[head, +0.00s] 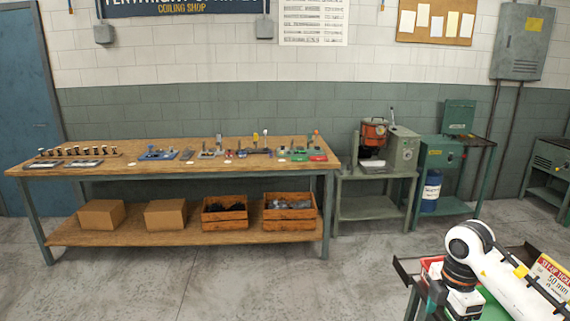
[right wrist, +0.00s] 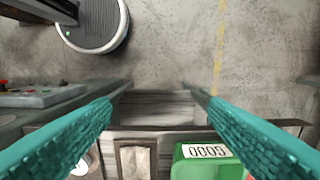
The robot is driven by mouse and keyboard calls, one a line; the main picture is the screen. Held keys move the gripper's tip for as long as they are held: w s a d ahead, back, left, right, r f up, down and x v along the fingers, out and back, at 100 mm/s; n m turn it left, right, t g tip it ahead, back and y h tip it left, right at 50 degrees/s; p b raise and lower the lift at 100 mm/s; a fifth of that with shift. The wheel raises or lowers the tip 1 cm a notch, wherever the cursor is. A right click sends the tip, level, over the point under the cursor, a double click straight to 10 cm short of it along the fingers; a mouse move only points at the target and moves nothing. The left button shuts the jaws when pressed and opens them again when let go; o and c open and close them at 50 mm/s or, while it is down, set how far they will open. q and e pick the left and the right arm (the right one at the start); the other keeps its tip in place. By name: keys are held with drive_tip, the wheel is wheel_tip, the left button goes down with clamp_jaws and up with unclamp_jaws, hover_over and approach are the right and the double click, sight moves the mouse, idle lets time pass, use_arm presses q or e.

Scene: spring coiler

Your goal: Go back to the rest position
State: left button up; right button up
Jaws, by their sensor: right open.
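My right gripper (right wrist: 158,88) shows in the right wrist view with its two teal ridged fingers spread apart and nothing between them. Below it are a wooden-edged surface, a green box with a number counter (right wrist: 206,152) and a pale block in a dark frame (right wrist: 135,160). In the head view my white right arm reaches in from the lower right, over a small cart (head: 408,272) with red and green items. The right fingers cannot be made out there. My left gripper is in neither view.
A long wooden workbench (head: 110,179) with small tools stands along the wall, with boxes and crates on its lower shelf. A machine on a green stand (head: 368,207) and a green cabinet (head: 440,153) stand right of it. The concrete floor (head: 200,285) in front is clear.

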drive_tip(key=a+f+n+y, duration=0.2)
drive_tip(key=a+f+y, duration=1.05)
drive_tip(key=a, duration=0.35)
wheel_tip(320, 180, down, 14)
drive_tip(key=d+m+t+h, duration=0.2)
drive_tip(key=m+t, duration=0.7)
drive_tip(key=t, duration=0.2)
drive_tip(key=s+d+f+m+g+h, duration=0.1)
drive_tip(key=s+d+f+m+h, duration=0.25)
drive_tip(key=s+f, duration=0.5)
drive_tip(key=s+d+f+m+h, duration=0.35)
drive_tip(key=s+f+h, duration=0.2)
drive_tip(key=f, duration=0.65)
drive_tip(key=s+f+g, duration=0.3)
drive_tip(key=s, duration=0.6)
drive_tip(key=s+f+m+g+h, duration=0.1)
drive_tip(key=s+f, duration=0.3)
drive_tip(key=s, duration=0.6)
drive_tip(key=s+a+f+m+g, duration=0.1)
drive_tip(key=s+f+g, duration=0.3)
drive_tip(key=s, duration=0.6)
drive_tip(key=shift+s+g+h, duration=0.25)
drive_tip(key=shift+g+h, duration=0.05)
drive_tip(key=shift+h, duration=0.05)
